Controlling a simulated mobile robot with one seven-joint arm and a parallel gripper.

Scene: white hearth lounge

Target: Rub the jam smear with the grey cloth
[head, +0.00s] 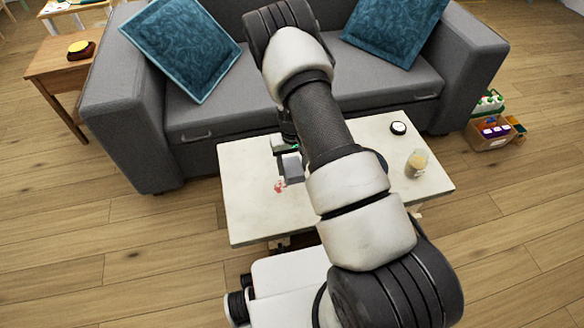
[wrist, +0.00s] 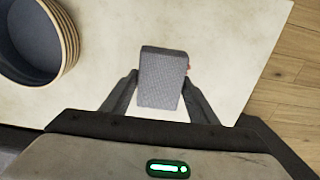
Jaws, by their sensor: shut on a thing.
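The jam smear (head: 280,186) is a small red patch on the pale table (head: 250,215), left of centre in the head view. A bit of the red smear (wrist: 188,69) shows at the right edge of the cloth in the wrist view. The grey cloth (head: 293,168) looks like a folded block; it also shows in the wrist view (wrist: 160,70). My gripper (wrist: 160,92) is shut on the cloth, a finger on either side. The cloth is right beside the smear and may cover part of it. I cannot tell whether it touches the tabletop.
A round, grey-lined container (wrist: 32,42) with a striped side stands near the gripper in the wrist view. A jar (head: 416,163) and a round black-and-white item (head: 398,128) are on the table's right side. The grey sofa (head: 200,115) stands behind. The table's front left is clear.

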